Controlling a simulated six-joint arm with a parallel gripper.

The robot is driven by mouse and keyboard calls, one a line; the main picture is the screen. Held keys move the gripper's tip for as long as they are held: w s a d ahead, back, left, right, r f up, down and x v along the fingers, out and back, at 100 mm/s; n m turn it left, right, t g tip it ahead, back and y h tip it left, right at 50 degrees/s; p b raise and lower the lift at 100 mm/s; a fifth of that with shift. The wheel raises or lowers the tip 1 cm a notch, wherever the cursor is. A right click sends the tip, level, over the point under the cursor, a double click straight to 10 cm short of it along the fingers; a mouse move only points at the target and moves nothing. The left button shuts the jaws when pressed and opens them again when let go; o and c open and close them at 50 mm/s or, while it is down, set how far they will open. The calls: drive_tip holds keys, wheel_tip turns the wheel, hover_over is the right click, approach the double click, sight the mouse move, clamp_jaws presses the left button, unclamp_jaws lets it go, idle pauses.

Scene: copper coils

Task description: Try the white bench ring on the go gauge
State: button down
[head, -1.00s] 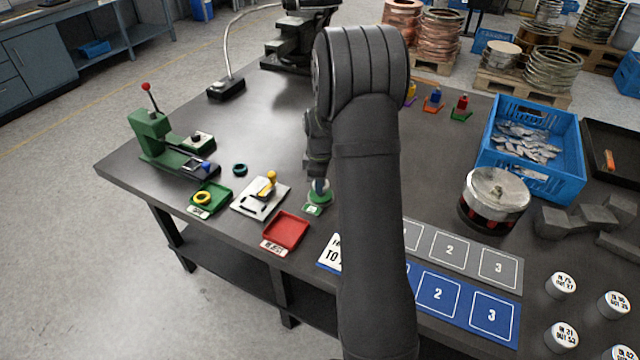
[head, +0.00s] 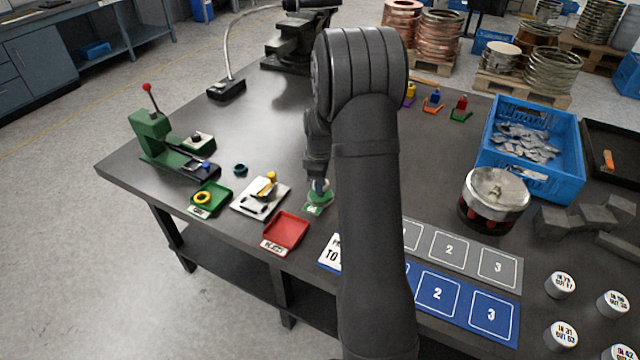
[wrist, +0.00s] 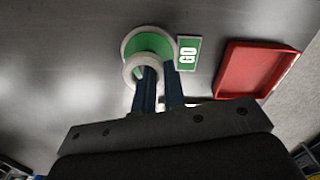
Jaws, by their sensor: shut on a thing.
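The white bench ring (wrist: 129,71) is in my gripper (wrist: 160,76), clamped by its side wall between the two dark blue fingers. In the wrist view it overlaps the near edge of the green go gauge (wrist: 148,43), a round piece with a pale rim and a green "GO" label (wrist: 187,54) beside it. I cannot tell whether the ring is around the gauge's plug or only above or against it. In the head view my gripper (head: 319,184) is low over the go gauge (head: 320,198), and the ring is mostly hidden there.
A red tray (head: 286,230) stands in front of the gauge. A white plate with a yellow-knobbed tool (head: 262,196), a green tray with a yellow ring (head: 210,199) and a dark green ring (head: 240,170) are to the left. My arm hides the bench to the right.

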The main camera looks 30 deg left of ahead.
drive_tip(key=shift+s+d+f, duration=0.15)
drive_tip(key=shift+s+f, duration=0.15)
drive_tip(key=shift+f, duration=0.55)
drive_tip(key=shift+s+d+f, duration=0.15)
drive_tip(key=shift+s+f, duration=0.1)
drive_tip(key=shift+f, duration=0.6)
drive_tip(key=c, duration=1.6)
unclamp_jaws()
drive_tip(key=shift+o, duration=1)
drive_tip(key=shift+g, duration=0.3)
drive_tip(key=shift+w+a+r, duration=0.1)
drive_tip(key=shift+w+r, duration=0.15)
drive_tip(key=shift+r, duration=0.85)
drive_tip(key=shift+w+a+r, duration=0.1)
drive_tip(key=shift+w+r, duration=0.1)
drive_tip(key=shift+r, duration=2.65)
drive_tip(key=shift+f, duration=0.1)
hover_over(320, 201)
drive_tip(key=shift+w+a+f, duration=0.15)
drive_tip(key=shift+w+f, duration=0.05)
drive_tip(key=shift+f, duration=0.95)
drive_tip(key=shift+w+a+f, duration=0.1)
drive_tip(key=shift+w+f, duration=0.05)
drive_tip(key=shift+f, duration=0.95)
